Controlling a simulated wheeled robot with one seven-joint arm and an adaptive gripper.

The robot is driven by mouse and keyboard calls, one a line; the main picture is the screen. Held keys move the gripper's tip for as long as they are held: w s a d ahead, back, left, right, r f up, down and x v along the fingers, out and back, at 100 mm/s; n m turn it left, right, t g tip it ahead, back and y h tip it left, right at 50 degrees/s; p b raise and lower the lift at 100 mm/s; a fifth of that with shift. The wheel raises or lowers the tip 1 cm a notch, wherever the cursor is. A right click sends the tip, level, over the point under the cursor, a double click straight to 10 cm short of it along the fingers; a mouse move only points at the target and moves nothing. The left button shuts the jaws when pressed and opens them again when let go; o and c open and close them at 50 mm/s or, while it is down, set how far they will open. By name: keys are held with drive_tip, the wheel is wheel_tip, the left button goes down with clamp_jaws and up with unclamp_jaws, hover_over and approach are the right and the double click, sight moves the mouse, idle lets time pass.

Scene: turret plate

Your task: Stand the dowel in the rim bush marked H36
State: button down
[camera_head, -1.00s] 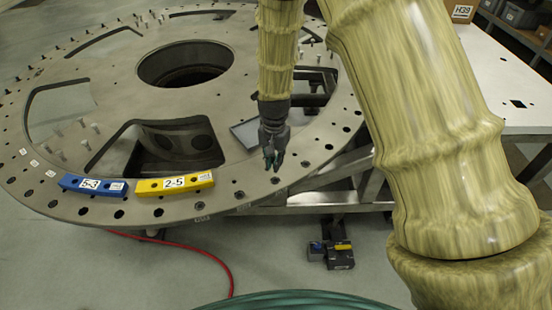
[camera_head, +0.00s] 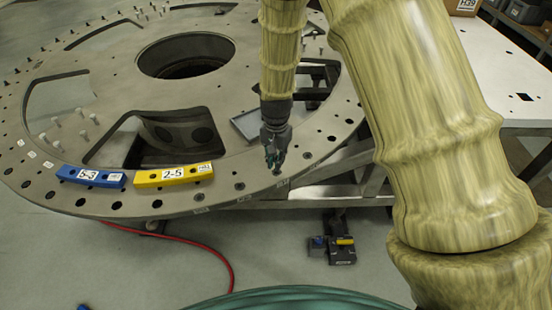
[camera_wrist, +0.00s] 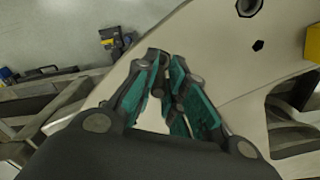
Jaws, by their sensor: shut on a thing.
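My gripper (camera_head: 275,158) points down over the near right rim of the large grey turret plate (camera_head: 225,120). In the wrist view its teal-padded fingers (camera_wrist: 166,62) come together at the tips. The gripper is shut on a small grey piece, taken as the dowel (camera_head: 277,167), mostly hidden by the fingers. Its lower end is close to a rim bush (camera_head: 278,172); I cannot tell whether it is touching or inside. Other rim bushes (camera_head: 239,186) lie to the left and right. Small labels (camera_head: 201,210) on the plate edge are too small to read, so H36 cannot be picked out.
Several upright pegs (camera_head: 83,133) stand on the plate. A grey tray (camera_head: 245,125) lies behind my gripper. A white table (camera_head: 490,85) is at right.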

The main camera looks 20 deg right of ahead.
drive_tip(key=shift+f+b, duration=0.7)
drive_tip(key=shift+f, duration=1)
drive_tip(key=c, duration=1.4)
unclamp_jaws()
wheel_tip(320, 180, up, 12)
drive_tip(key=shift+a, duration=0.1)
